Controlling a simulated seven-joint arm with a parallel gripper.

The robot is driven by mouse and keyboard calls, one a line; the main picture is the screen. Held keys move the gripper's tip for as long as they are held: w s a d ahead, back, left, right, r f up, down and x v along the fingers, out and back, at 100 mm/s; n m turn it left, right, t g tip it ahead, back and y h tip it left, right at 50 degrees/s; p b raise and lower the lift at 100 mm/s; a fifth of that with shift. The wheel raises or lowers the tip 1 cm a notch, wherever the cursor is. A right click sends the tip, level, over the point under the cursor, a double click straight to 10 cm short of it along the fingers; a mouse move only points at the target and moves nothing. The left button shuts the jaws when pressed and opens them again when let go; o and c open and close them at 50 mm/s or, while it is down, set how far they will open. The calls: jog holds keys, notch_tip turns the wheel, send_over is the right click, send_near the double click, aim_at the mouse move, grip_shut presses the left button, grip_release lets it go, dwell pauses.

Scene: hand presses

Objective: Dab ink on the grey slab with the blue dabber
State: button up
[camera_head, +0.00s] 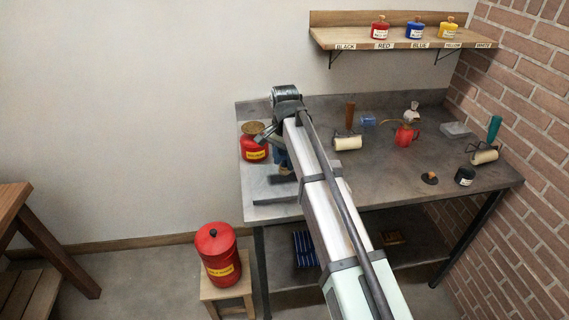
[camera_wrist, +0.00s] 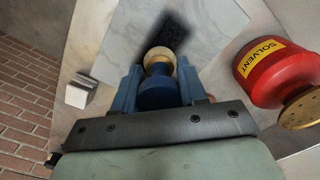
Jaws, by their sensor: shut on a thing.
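My gripper (camera_wrist: 158,88) is shut on the blue dabber (camera_wrist: 157,96). The dabber's rounded tan end (camera_wrist: 159,60) points away from the wrist. The grey slab (camera_wrist: 120,48) lies beyond it, pale and marbled, with a black ink patch (camera_wrist: 172,32) on it. The tan end overlaps the near end of that patch in the wrist view; I cannot tell whether it touches the slab. In the head view the slab (camera_head: 262,184) is at the bench's left end, and my arm hides part of it and most of the gripper.
A red solvent can (camera_wrist: 270,72) stands close beside my gripper; it also shows in the head view (camera_head: 252,150). Rollers (camera_head: 347,143), a red oil can (camera_head: 405,136) and a dark jar (camera_head: 464,176) stand farther right. A red bin (camera_head: 217,255) sits on a stool. A shelf (camera_head: 400,40) holds ink pots.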

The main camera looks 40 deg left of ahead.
jog(key=shift+r, duration=2.2)
jog(key=w+d+f+m, duration=0.1)
jog(key=w+d+m, duration=0.1)
jog(key=w+d, duration=0.7)
jog(key=w+d+f+m, duration=0.2)
jog(key=w+d, duration=0.2)
jog(key=d, duration=0.9)
jog(key=w+d+f+m, duration=0.1)
jog(key=w+d+m, duration=0.1)
jog(key=w+d, duration=0.7)
jog(key=s+d+f+m, duration=0.1)
jog(key=s+d+f, duration=0.1)
jog(key=d, duration=0.9)
jog(key=s+d+f+m, duration=0.2)
jog(key=d, duration=0.9)
jog(key=s+d+f+n, duration=0.3)
jog(key=s+d+n, duration=0.3)
jog(key=n, duration=0.3)
jog(key=shift+s+d, duration=0.35)
jog(key=shift+s, duration=0.05)
